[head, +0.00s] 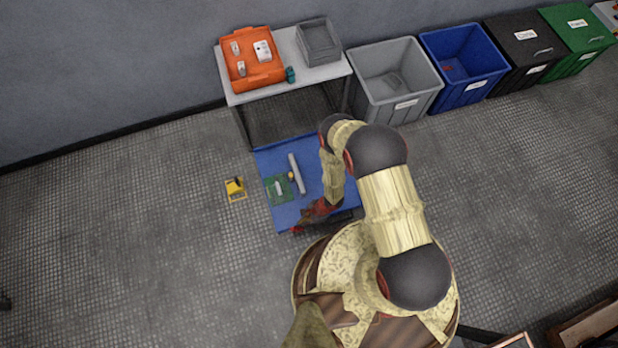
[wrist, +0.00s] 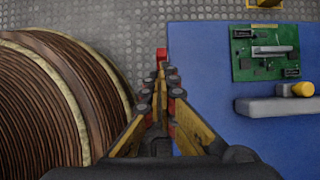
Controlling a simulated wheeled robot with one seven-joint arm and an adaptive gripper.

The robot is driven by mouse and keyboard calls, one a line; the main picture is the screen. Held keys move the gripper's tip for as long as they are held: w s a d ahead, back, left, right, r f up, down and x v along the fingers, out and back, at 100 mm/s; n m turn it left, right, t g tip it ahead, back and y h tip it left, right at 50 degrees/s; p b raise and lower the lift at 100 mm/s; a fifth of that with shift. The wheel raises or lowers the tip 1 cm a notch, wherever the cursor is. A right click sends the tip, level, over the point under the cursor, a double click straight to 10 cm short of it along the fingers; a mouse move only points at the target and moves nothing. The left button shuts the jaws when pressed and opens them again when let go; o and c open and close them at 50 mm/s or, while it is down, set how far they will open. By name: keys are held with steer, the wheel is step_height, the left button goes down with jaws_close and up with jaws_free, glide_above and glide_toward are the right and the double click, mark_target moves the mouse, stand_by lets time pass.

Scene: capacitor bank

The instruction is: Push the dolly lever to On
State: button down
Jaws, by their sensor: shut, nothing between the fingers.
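A blue flat top (head: 313,176) stands low in front of my base. On it lie a green circuit board (head: 277,189) with a pale bar on it and a longer grey bar (head: 296,172) with a yellow knob (head: 291,176) at its side. In the wrist view the board (wrist: 243,66), grey bar (wrist: 262,107) and yellow knob (wrist: 303,90) are on the right. I cannot tell which part is the dolly lever, and no On mark is legible. My gripper (head: 298,229) is shut and empty at the blue top's near left edge, apart from these parts; its red tips (wrist: 164,58) show centrally.
A small yellow item (head: 235,188) is on the floor left of the blue top. Behind is a table (head: 290,92) with an orange tray (head: 237,80) and grey bin (head: 318,42). Large bins stand right, the nearest grey (head: 395,80). The left floor is mostly clear.

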steer(key=shift+v, duration=2.9)
